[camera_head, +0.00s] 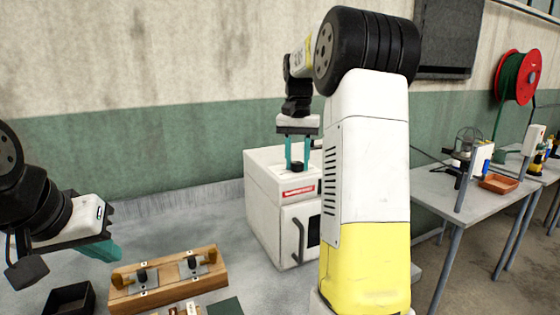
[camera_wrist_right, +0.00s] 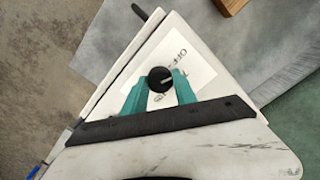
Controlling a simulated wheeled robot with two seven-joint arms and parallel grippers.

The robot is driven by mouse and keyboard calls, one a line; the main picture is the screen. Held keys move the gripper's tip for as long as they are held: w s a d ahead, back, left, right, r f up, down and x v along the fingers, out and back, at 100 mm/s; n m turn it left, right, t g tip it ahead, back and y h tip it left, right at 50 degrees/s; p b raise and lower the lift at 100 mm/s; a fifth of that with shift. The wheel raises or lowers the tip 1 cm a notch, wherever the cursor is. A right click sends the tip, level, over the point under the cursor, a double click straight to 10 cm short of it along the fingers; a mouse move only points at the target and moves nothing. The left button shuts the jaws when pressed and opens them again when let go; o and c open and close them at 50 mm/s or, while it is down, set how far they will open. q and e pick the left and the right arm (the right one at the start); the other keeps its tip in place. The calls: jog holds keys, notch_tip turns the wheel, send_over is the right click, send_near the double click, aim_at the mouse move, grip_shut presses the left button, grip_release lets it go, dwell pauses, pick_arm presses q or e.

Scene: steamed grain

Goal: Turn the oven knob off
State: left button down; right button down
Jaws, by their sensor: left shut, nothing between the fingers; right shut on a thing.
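The oven (camera_head: 270,190) is a white box with a red label and a door handle on its front. Its black knob (camera_wrist_right: 160,79) is on the top face, over a white label with printed lettering, part of which reads OFF. A pale mark shows on the knob. My right gripper (camera_wrist_right: 156,92) points down with its teal fingers shut on the knob; it also shows in the head view above the oven top (camera_head: 298,165). Its fingers hide part of the label. My left gripper (camera_head: 108,250) is shut and empty at the left, apart from the oven.
A wooden block with metal fittings (camera_head: 168,290) lies in front of the left gripper, beside a dark open box (camera_head: 70,299). A grey side table (camera_head: 450,200) with an orange tray (camera_head: 499,184) stands at the right. My right arm blocks part of the oven's right side.

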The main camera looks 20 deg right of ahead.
aim_at(297, 162)
jog(key=shift+n, duration=1.9)
jog(key=c, duration=1)
grip_release()
notch_tip(297, 162, up, 8)
jog(key=shift+f, duration=0.2)
jog(key=shift+r, duration=0.15)
